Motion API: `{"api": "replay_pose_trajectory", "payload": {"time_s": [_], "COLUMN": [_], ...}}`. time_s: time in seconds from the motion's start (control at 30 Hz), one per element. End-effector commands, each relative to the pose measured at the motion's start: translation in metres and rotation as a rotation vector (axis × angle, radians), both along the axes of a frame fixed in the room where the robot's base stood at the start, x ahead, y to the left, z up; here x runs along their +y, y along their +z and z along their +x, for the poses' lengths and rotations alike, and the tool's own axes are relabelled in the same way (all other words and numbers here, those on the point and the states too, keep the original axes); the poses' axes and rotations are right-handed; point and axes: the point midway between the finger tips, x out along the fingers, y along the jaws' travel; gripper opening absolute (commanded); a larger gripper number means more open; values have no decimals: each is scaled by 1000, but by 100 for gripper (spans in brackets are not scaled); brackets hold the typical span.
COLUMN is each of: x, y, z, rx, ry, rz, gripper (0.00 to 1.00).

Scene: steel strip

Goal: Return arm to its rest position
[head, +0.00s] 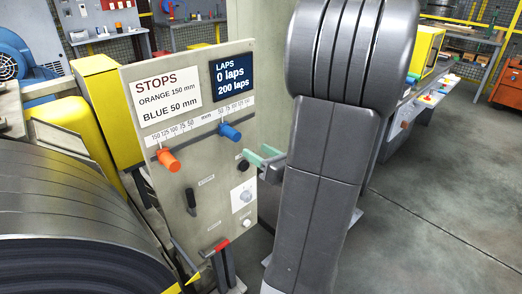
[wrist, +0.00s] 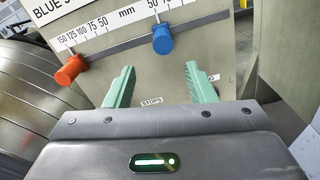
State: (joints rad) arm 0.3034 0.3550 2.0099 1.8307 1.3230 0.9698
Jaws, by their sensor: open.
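My gripper (head: 262,162) is open and empty, its two green fingers in front of the control panel (head: 215,180). In the wrist view the fingers (wrist: 160,80) are spread apart below the scale, with nothing between them. The orange stop knob (head: 168,160) sits at the left of the slot, near the 150 to 125 marks; its exact mark is unclear. The blue stop knob (head: 229,131) sits near the right-hand 50 mark. In the wrist view the orange knob (wrist: 70,70) is left of the fingers and the blue knob (wrist: 163,40) is above the gap. Neither is held.
A steel coil (head: 70,225) is at left. Open floor (head: 435,200) lies right of my arm.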

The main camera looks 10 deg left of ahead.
Motion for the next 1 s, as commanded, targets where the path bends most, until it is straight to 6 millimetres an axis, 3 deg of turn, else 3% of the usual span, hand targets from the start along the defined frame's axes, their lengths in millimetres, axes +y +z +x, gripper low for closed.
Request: {"api": "replay_pose_trajectory", "payload": {"time_s": [0.27,1.0], "x": [14,102], "y": [0,1], "z": [11,80], "rx": [0,-1], "ry": [3,1], "rz": [0,0], "gripper": [50,50]}}
